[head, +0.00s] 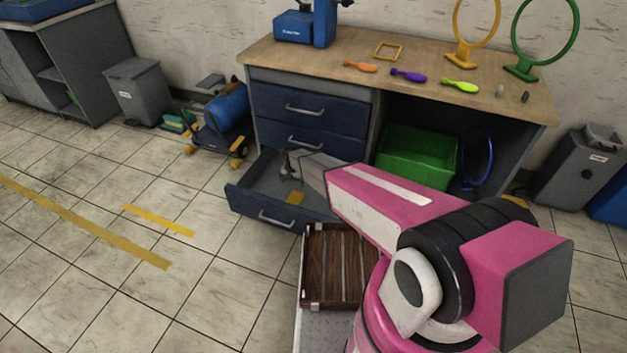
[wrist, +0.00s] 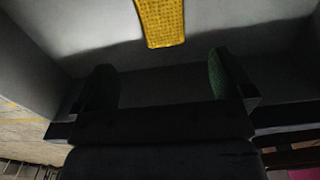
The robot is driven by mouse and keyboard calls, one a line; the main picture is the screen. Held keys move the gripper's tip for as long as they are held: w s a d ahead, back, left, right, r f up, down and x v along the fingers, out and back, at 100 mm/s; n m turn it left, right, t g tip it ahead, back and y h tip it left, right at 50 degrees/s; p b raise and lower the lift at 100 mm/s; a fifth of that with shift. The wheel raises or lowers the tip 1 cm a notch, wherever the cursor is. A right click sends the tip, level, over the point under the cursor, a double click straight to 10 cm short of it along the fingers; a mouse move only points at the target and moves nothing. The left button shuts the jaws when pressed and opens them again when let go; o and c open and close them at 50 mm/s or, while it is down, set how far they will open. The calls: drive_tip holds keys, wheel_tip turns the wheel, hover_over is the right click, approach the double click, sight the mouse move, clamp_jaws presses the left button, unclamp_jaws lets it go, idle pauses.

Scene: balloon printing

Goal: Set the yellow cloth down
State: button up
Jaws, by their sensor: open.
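The yellow cloth (head: 295,198) lies flat on the floor of the open bottom drawer (head: 232,197). In the wrist view the textured cloth (wrist: 160,22) shows at the top, beyond the fingertips and clear of both fingers. My gripper (head: 288,172) is over the drawer, to the upper left of the cloth in the head view. In the wrist view my gripper (wrist: 163,78) has its two fingers wide apart with nothing between them. My forearm covers the right part of the drawer in the head view.
A wooden slatted crate (head: 340,265) stands in front of the drawer.

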drive_tip(key=s+d+r+m, duration=0.7)
drive_tip(key=d+r+m, duration=0.3)
drive_tip(key=d, duration=0.1)
drive_tip(key=s+d+r+m, duration=0.7)
drive_tip(key=d+r+m, duration=0.4)
drive_tip(key=s+d+r+m, duration=0.7)
drive_tip(key=d+r+m, duration=0.4)
drive_tip(key=shift+s+d+r, duration=0.2)
drive_tip(key=shift+s+d, duration=0.15)
